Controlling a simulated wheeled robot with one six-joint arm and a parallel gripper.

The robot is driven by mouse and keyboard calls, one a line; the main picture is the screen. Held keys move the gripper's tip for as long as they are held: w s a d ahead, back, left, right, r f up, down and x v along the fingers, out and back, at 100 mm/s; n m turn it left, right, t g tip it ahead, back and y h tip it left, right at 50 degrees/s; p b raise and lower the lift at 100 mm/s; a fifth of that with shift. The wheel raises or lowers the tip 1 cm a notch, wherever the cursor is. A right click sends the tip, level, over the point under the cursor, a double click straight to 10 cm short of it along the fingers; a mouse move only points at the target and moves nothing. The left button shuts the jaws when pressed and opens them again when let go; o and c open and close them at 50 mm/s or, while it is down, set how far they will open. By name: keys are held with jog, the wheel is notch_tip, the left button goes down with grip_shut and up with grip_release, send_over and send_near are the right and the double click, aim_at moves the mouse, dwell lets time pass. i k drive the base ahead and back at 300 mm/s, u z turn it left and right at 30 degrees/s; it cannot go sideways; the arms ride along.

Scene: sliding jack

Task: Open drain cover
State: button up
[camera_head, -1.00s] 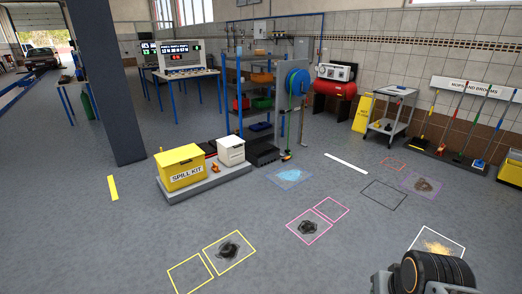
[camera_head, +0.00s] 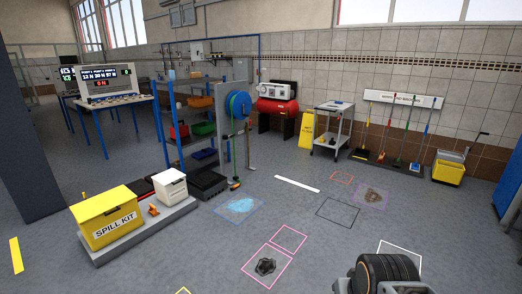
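I cannot make out a drain cover in the head view. My gripper is not in view. A black ribbed round shape with grey parts shows at the bottom right edge. It may be part of my arm, but I cannot tell for sure.
Pink outlines (camera_head: 291,238) on the grey floor frame a dark patch (camera_head: 265,267). A blue spill (camera_head: 240,205) lies farther back. A yellow spill kit box (camera_head: 108,217) stands on a low platform at left. A trolley (camera_head: 332,128) and a yellow bucket (camera_head: 448,170) stand farther back.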

aim_at(207, 179)
jog(key=i, duration=2.65)
jog(key=u, duration=0.65)
jog(key=i, duration=2.75)
jog(key=u, duration=1.25)
jog(key=i, duration=1.2)
jog(key=u, duration=0.25)
